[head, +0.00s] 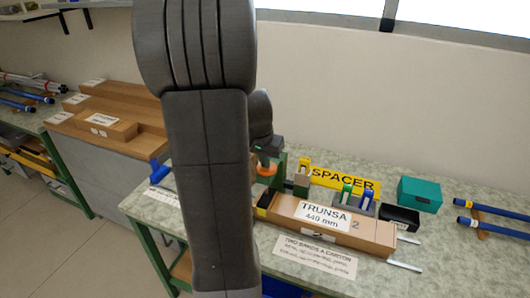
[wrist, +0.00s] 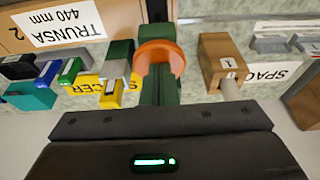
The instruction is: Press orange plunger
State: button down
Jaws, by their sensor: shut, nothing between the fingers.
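The orange plunger (head: 265,170) is a round cap on a green stand at the back of the bench, partly hidden by my arm in the head view. In the wrist view the orange plunger (wrist: 158,46) shows near the top centre, in front of the green stand. My gripper (head: 268,145) is shut and empty, just above the plunger in the head view. Its dark body (wrist: 160,120) fills the bottom of the wrist view. I cannot tell whether the fingertips touch the plunger or how far down it is.
A cardboard TRUNSA carton (head: 345,230) lies right of the plunger. A yellow SPACER sign (head: 345,181), a teal box (head: 419,194) and a black box (head: 399,217) stand behind and beside it. A wooden block (wrist: 222,62) is close by in the wrist view. Blue rods (head: 490,230) lie far right.

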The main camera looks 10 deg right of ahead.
notch_tip(320, 180, up, 5)
jog(key=p, duration=0.2)
jog(key=shift+f+p, duration=0.15)
jog(key=shift+p, duration=0.2)
jog(key=b+v, duration=0.1)
jog(key=v, duration=0.8)
jog(key=shift+a, duration=0.15)
jog(key=shift+s, duration=0.15)
jog(key=x, duration=0.9)
